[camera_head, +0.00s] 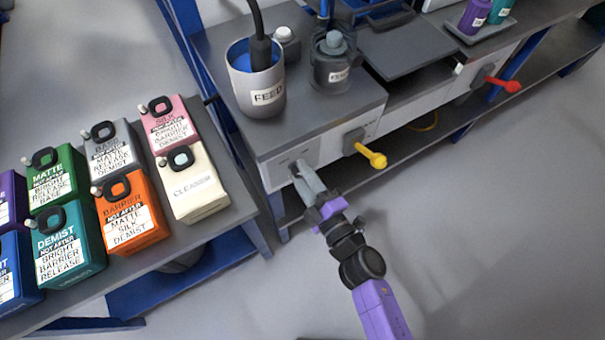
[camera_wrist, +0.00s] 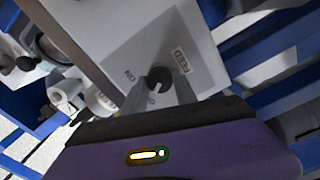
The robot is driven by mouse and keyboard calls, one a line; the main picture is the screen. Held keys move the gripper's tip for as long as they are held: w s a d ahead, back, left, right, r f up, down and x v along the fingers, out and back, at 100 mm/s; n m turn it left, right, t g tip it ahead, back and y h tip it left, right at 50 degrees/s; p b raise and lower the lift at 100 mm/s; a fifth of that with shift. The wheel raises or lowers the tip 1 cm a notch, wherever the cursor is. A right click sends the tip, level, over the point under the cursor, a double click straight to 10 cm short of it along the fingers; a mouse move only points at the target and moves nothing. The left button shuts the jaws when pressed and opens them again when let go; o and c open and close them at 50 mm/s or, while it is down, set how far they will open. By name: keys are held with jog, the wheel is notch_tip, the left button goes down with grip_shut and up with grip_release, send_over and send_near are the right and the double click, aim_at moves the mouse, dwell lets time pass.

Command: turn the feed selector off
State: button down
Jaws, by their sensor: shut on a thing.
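The feed selector is a small dark knob (camera_wrist: 158,76) on a pale panel, seen in the wrist view. A FEED label (camera_wrist: 181,61) is beside it and an ON mark (camera_wrist: 129,75) is on its other side. Another mark below it is partly covered by my fingers. My gripper (camera_wrist: 160,88) has its two grey fingers shut on the knob. In the head view my gripper (camera_head: 301,176) is at the light front panel (camera_head: 283,172) of the bench, and its fingers hide the knob there. I cannot tell which mark the knob points at.
A grey FEED pot (camera_head: 258,95) with a dark hose stands on the bench above the panel. A yellow handle (camera_head: 371,156) and a red handle (camera_head: 503,85) stick out to the right. Labelled jugs, including a cream CLEANSER one (camera_head: 193,190), stand at left.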

jog(key=c, duration=1)
grip_release()
jog(key=shift+s, duration=0.1)
jog(key=v, duration=0.7)
jog(key=shift+s+d, duration=0.2)
jog(key=shift+s, duration=0.05)
